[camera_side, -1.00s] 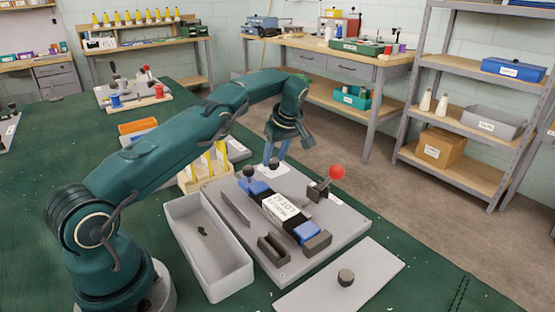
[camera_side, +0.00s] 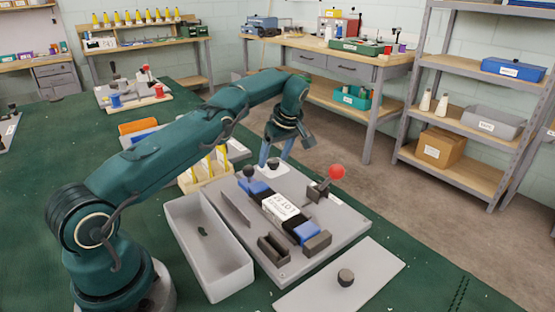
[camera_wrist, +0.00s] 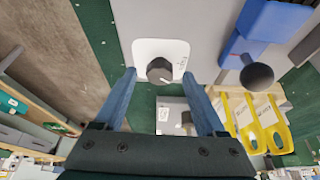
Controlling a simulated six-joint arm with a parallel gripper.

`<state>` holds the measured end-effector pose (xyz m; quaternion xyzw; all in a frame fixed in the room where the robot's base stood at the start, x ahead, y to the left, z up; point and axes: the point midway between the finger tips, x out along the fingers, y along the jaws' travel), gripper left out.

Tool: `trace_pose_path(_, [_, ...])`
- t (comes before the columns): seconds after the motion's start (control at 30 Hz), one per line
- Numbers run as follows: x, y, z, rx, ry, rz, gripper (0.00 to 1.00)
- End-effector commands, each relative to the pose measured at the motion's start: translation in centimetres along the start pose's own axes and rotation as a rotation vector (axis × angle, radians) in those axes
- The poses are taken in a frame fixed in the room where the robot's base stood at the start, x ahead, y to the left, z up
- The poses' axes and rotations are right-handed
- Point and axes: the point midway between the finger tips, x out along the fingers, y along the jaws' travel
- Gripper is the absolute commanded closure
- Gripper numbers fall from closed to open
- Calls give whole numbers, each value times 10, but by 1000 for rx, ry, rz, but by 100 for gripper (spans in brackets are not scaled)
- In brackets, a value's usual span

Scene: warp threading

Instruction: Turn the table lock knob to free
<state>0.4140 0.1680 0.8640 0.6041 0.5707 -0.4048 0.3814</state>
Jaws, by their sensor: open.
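The lock knob is a round dark knob (camera_wrist: 160,70) with a light pointer line, on a white plate (camera_wrist: 144,50) with small lettering I cannot read. In the side view the dark knob (camera_side: 273,162) shows at the far edge of the grey board (camera_side: 345,222). My gripper (camera_wrist: 163,80) is open, and its two blue fingers stand apart on either side of the knob in the wrist view. In the side view my gripper (camera_side: 277,156) points down over the plate. I cannot tell whether the fingers touch the knob.
The board carries a black-and-blue labelled piece (camera_side: 280,207), a red-ball lever (camera_side: 337,172) and a dark ball-topped post (camera_side: 248,171). Yellow pieces (camera_side: 211,164) stand in a holder to the left. A grey tray (camera_side: 207,245) and a grey plate (camera_side: 370,275) lie nearby.

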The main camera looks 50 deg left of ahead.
Motion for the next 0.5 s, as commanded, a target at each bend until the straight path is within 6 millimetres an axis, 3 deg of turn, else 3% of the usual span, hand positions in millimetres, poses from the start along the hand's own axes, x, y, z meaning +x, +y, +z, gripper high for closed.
trace_pose_path(0.23, [-15, 0, 0, 0, 0, 3, 27])
trace_pose_path(0.5, [-20, 1, 17, 3, -1, -1, 27])
